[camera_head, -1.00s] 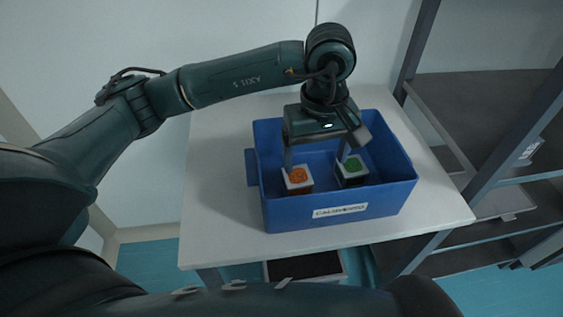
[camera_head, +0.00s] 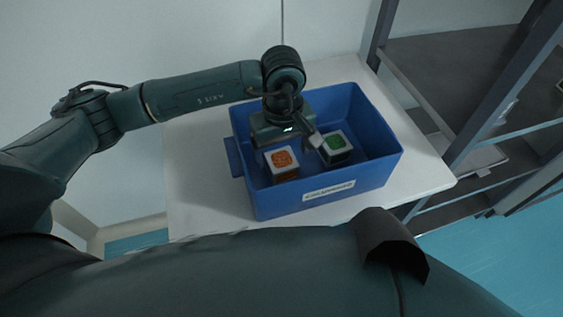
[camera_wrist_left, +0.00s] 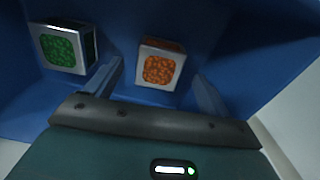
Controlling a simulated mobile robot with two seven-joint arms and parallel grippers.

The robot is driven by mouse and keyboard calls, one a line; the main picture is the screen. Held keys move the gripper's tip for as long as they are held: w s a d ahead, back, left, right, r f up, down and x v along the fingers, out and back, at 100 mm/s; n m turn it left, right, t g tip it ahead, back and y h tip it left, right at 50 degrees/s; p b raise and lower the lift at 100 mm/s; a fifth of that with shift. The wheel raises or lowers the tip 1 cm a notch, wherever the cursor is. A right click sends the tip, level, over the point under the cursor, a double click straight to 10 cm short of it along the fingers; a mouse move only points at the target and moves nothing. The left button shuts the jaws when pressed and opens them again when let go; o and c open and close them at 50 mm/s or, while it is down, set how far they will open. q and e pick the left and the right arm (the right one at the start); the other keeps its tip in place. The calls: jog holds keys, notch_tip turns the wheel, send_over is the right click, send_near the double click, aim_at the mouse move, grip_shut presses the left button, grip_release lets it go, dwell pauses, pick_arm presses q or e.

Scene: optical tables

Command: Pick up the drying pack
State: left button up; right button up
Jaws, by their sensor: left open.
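Two small packs with white-framed tops stand inside the blue bin. One has an orange top (camera_head: 285,159), the other a green top (camera_head: 336,145) to its right. Which is the drying pack I cannot tell. My left gripper (camera_head: 293,148) is open over the bin, its fingers reaching down near the orange pack. In the left wrist view, the orange pack (camera_wrist_left: 160,68) lies between the two open fingers (camera_wrist_left: 157,76), with space on both sides. The green pack (camera_wrist_left: 66,48) is outside the left finger. My right gripper is not in view.
The blue bin (camera_head: 375,178) with a front label stands on a white table (camera_head: 195,190). Its walls surround the gripper's fingers. A dark grey shelf rack (camera_head: 450,60) stands to the right. Bare table shows left of the bin.

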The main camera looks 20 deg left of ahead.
aim_at(281, 159)
pick_arm(q)
jog(key=f, duration=0.2)
jog(key=f+p, duration=0.1)
jog(key=f, duration=0.2)
jog(key=shift+w+a, duration=0.2)
jog(key=shift+c, duration=0.3)
jog(key=c, duration=1.1)
